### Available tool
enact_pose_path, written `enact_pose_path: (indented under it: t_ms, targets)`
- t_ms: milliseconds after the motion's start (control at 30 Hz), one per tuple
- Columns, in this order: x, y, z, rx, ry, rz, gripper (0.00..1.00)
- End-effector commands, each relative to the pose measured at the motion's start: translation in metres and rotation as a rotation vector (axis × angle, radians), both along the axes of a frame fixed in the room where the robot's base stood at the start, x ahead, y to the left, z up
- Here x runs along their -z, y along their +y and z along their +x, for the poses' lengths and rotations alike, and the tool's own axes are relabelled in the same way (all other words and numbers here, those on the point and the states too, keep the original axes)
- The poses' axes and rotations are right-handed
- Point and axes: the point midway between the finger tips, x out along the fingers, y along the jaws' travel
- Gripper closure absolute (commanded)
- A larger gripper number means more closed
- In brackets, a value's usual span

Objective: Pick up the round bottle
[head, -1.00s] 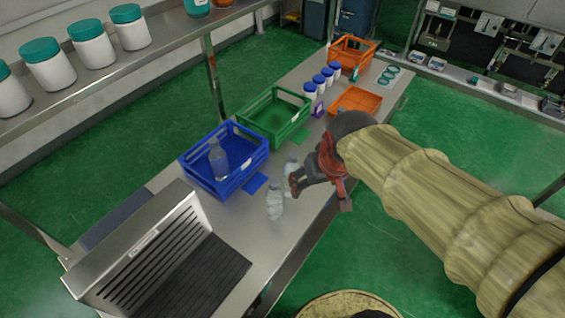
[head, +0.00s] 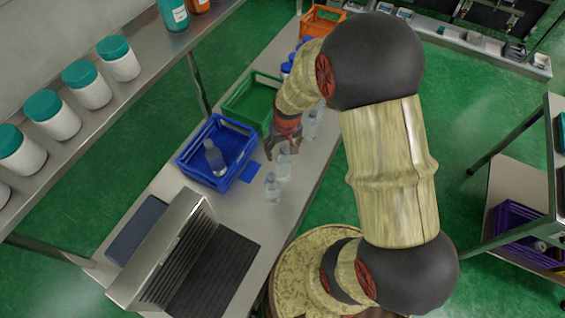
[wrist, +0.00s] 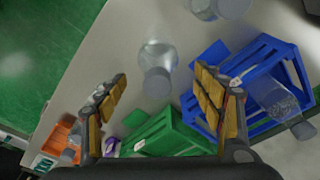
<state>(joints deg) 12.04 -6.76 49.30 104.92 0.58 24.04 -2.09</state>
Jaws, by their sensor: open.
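Clear bottles stand on the steel bench. In the head view one bottle (head: 284,164) is close to my gripper (head: 282,147), another (head: 272,187) is nearer the front, and a third (head: 311,123) stands to the right, beyond the gripper. I cannot tell for sure which is the round bottle. In the wrist view, a round-shouldered clear bottle (wrist: 157,70) shows between the open fingers of my gripper (wrist: 160,78), seen from above. The fingers do not appear to touch it. Another clear bottle (head: 214,158) leans inside the blue crate (head: 187,160).
A green crate (head: 232,113) stands behind the blue one. An orange crate (head: 318,20) is at the far end. A dark-slotted metal machine (head: 190,255) fills the bench's near end. White jars with teal lids (head: 118,58) line the shelf at left.

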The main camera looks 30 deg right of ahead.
Motion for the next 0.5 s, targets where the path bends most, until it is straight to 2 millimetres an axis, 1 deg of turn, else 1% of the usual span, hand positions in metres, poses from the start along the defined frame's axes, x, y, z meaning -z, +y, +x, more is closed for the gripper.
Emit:
enact_pose_path:
  t_ms: [167,333,400,500]
  targets:
    - [0.019,-0.001,-0.001,0.0,0.003,0.001,0.32]
    - [0.044,-0.003,-0.001,0.001,0.001,0.0,0.32]
    - [0.051,-0.003,0.0,0.0,0.001,0.0,0.32]
    - [0.057,-0.003,0.002,0.0,-0.001,0.0,0.32]
